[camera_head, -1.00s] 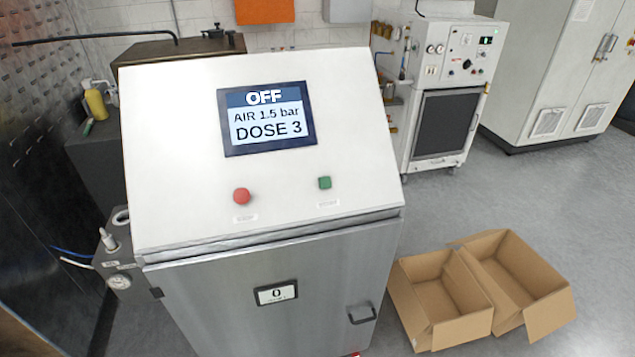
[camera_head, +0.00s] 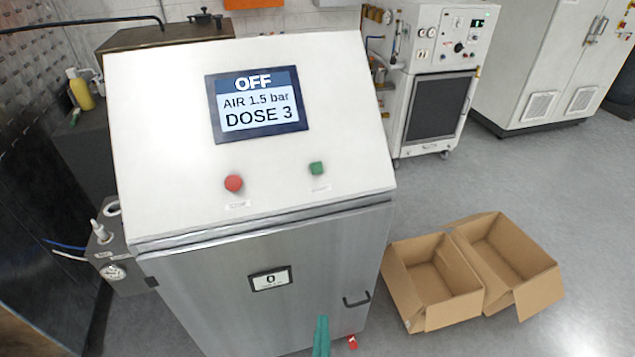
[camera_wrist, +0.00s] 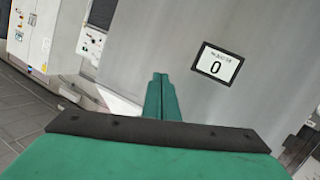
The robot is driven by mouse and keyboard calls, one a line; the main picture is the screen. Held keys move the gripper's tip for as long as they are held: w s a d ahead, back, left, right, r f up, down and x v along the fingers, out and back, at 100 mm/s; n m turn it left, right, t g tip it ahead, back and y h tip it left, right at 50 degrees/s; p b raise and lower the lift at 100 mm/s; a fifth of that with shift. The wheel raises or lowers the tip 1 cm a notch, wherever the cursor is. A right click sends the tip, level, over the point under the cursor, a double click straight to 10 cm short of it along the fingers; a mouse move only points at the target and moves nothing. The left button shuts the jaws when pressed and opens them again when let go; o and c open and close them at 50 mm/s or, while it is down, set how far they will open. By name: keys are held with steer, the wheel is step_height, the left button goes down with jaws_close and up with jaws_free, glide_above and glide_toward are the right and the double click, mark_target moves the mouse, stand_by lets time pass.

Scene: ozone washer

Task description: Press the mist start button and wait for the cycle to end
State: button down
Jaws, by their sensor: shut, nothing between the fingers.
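The washer cabinet (camera_head: 190,290) stands in front of me with a sloped white panel on top. A green button (camera_head: 317,168) sits at the panel's lower right, and a red button (camera_head: 233,183) to its left; their small labels are unreadable. The screen (camera_head: 257,104) reads OFF, AIR 1.5 bar, DOSE 3. My gripper (camera_head: 321,322) shows as green fingers at the bottom of the head view, well below the green button and in front of the cabinet. In the wrist view its fingers (camera_wrist: 160,80) are together and empty, before the metal front with its "0" plate (camera_wrist: 217,64).
Two open cardboard boxes (camera_head: 428,258) lie on the floor right of the cabinet, beside its door handle (camera_head: 357,300). A valve and gauge assembly (camera_head: 112,255) sticks out at its left. Another white machine (camera_head: 435,110) stands behind. Grey floor is open at right.

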steer(key=w+r+h, duration=0.1)
steer(key=w+r, duration=0.5)
steer(key=w, duration=0.2)
steer(key=m+h, duration=0.3)
glide_toward(317, 168)
steer(key=d+r, duration=0.5)
steer(key=r, duration=0.3)
steer(key=shift+s+a+f, duration=0.1)
steer(key=shift+s+f, duration=0.1)
steer(key=shift+w+a+f, duration=0.3)
steer(key=shift+w+f, duration=0.7)
steer(key=shift+f, duration=0.05)
steer(key=shift+w+a+f, duration=0.3)
steer(key=shift+w+f, duration=0.7)
steer(key=shift+f, duration=0.05)
steer(key=shift+w+a+f, duration=0.35)
steer(key=shift+w+f, duration=0.65)
steer(key=shift+w+f, duration=0.1)
steer(key=shift+w+a+f, duration=0.1)
steer(key=shift+w+f, duration=0.1)
